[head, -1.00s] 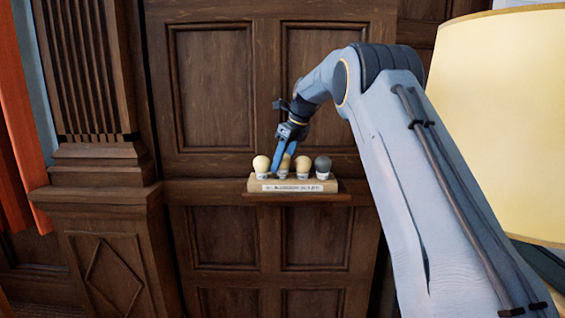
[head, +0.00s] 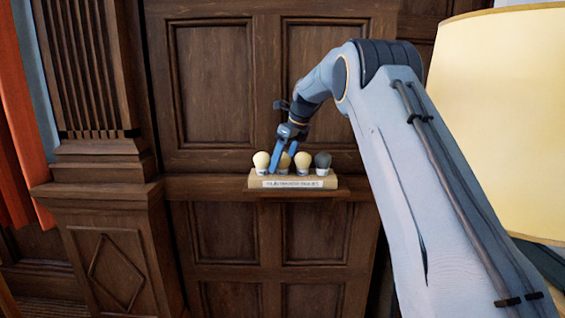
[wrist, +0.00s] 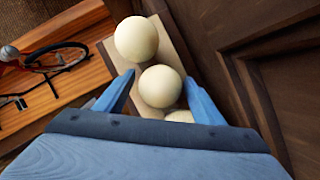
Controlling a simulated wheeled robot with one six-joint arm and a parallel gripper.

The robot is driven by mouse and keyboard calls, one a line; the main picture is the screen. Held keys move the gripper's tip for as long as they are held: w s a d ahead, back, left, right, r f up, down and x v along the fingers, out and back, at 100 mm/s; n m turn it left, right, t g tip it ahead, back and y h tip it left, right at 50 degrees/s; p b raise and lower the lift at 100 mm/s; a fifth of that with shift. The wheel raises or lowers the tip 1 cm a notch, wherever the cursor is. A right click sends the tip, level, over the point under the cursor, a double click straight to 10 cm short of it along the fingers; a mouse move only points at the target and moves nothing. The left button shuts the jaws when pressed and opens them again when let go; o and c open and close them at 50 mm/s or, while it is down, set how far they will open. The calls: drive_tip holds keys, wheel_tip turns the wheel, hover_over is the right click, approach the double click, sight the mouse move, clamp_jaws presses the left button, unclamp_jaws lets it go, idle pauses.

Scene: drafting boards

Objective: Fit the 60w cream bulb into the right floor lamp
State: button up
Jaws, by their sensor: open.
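Several bulbs stand in a row on a pale wooden block (head: 258,183) with a label too blurred to read. Wattage marks are not readable. A large cream lampshade (head: 495,120) is at the right; its socket is out of view.
The block sits on a narrow dark ledge (head: 215,187) against a panelled wall. A carved pillar (head: 100,190) and orange curtain (head: 20,150) are at the left. In the wrist view, a black-wheeled object (wrist: 60,60) lies over orange wood at the left.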

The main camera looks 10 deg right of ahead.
drive_tip(key=shift+f+b, duration=0.2)
drive_tip(key=shift+b, duration=0.1)
drive_tip(key=shift+d+r+b, duration=0.15)
drive_tip(key=shift+r+b, duration=0.2)
drive_tip(key=b+v, duration=0.1)
drive_tip(key=v, duration=0.3)
drive_tip(key=b+v, duration=0.1)
drive_tip(key=v, duration=0.1)
drive_tip(key=shift+s+b, duration=0.3)
drive_tip(key=shift+b, duration=0.05)
drive_tip(key=shift+o, duration=0.3)
drive_tip(key=shift+s+r, duration=0.15)
drive_tip(key=shift+r, duration=0.35)
drive_tip(key=m+b, duration=0.1)
drive_tip(key=m, duration=1.1)
drive_tip(key=m+b, duration=0.1)
drive_tip(key=m, duration=1.1)
drive_tip(key=m+b, duration=0.1)
drive_tip(key=m, duration=1.1)
drive_tip(key=shift+w+f+b, duration=0.2)
drive_tip(key=shift+w+b, duration=0.05)
drive_tip(key=shift+b, duration=0.05)
drive_tip(key=shift+p+x, duration=1.6)
drive_tip(key=shift+x, duration=2.15)
